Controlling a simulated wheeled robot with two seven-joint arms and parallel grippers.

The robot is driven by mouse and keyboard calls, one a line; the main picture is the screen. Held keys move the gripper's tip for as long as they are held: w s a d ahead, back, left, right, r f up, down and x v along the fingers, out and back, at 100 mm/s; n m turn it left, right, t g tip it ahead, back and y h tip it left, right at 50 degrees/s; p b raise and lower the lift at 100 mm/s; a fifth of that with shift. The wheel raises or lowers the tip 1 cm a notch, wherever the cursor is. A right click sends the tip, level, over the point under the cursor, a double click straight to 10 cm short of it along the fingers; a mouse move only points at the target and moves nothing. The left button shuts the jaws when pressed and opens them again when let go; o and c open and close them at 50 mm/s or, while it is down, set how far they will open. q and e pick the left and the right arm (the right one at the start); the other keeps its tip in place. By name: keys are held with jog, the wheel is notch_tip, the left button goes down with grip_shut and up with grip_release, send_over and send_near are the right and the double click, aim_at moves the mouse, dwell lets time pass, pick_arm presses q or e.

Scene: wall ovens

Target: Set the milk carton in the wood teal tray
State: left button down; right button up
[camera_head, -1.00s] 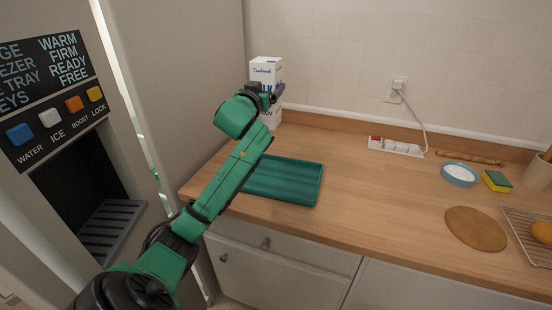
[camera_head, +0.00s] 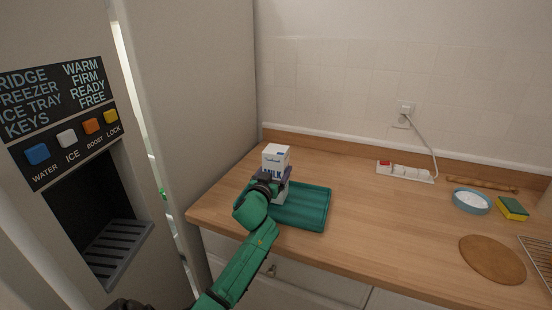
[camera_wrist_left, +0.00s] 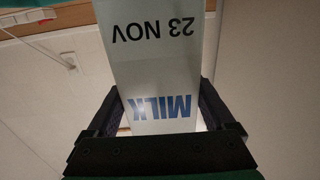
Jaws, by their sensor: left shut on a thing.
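The white milk carton (camera_head: 276,157) with blue lettering stands upright in my left gripper (camera_head: 271,180), which is shut on it. In the head view the carton is over or at the left part of the teal tray (camera_head: 312,208); its base is partly hidden by my gripper, so I cannot tell whether it touches the tray. In the left wrist view the carton (camera_wrist_left: 158,75) sits between the two dark fingers, with "MILK" and "23 NOV" upside down. The tray lies on the wooden counter near its left end. My right gripper is not in view.
The fridge dispenser (camera_head: 85,200) stands at the left. On the counter (camera_head: 385,235) to the right are a power strip (camera_head: 405,172), a blue bowl (camera_head: 471,201), a sponge (camera_head: 512,208) and a round brown board (camera_head: 491,259). The counter between tray and board is clear.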

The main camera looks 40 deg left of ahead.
pick_arm(q)
jog(key=shift+w+f, duration=0.1)
jog(key=shift+f, duration=0.1)
grip_release()
jog(key=shift+f, duration=0.2)
jog(key=shift+d+r, duration=0.1)
jog(key=shift+s, duration=0.2)
jog(key=shift+s+d, duration=0.15)
jog(key=shift+s, duration=0.1)
jog(key=b+v, duration=0.1)
jog(key=v, duration=1)
jog(key=shift+s, duration=0.2)
